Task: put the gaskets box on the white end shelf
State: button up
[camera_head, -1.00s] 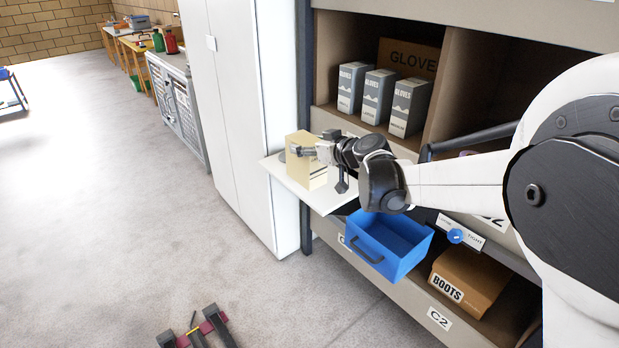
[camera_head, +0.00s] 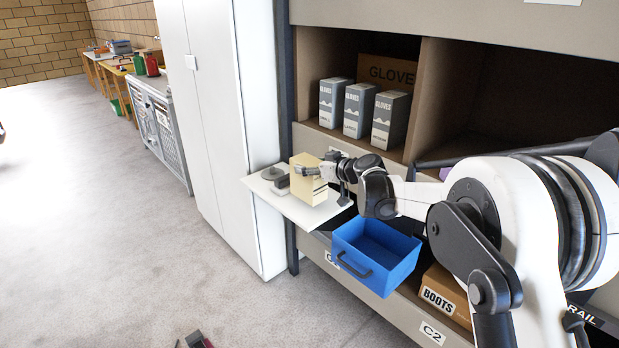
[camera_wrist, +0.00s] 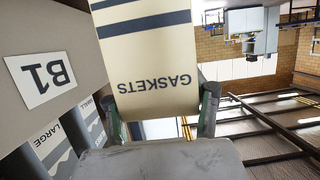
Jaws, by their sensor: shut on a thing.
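The gaskets box (camera_head: 307,184) is cream with dark stripes. In the wrist view the box (camera_wrist: 155,70) shows its GASKETS label upside down and fills the space between the two fingers. My gripper (camera_head: 311,171) is shut on the box, reaching it from the right. The white end shelf (camera_head: 317,217) juts out beside the white cabinet, and the box is upright over its middle. I cannot tell whether the box's bottom touches the shelf.
A round grey item (camera_head: 272,173) and a small dark item (camera_head: 282,188) lie on the shelf left of the box. A blue open bin (camera_head: 375,255) projects just below right. Gloves boxes (camera_head: 358,110) stand in the bay behind. The white cabinet (camera_head: 225,120) borders the left.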

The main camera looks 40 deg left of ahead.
jog(key=shift+f+b, duration=0.5)
jog(key=shift+f, duration=1.2)
jog(key=shift+f, duration=0.1)
jog(key=o, duration=1.5)
jog(key=shift+d+r, duration=0.15)
jog(key=shift+r, duration=0.05)
jog(key=p+v, duration=0.2)
jog(key=v, duration=0.9)
jog(key=shift+d, duration=0.35)
jog(key=shift+s+d+r, duration=0.1)
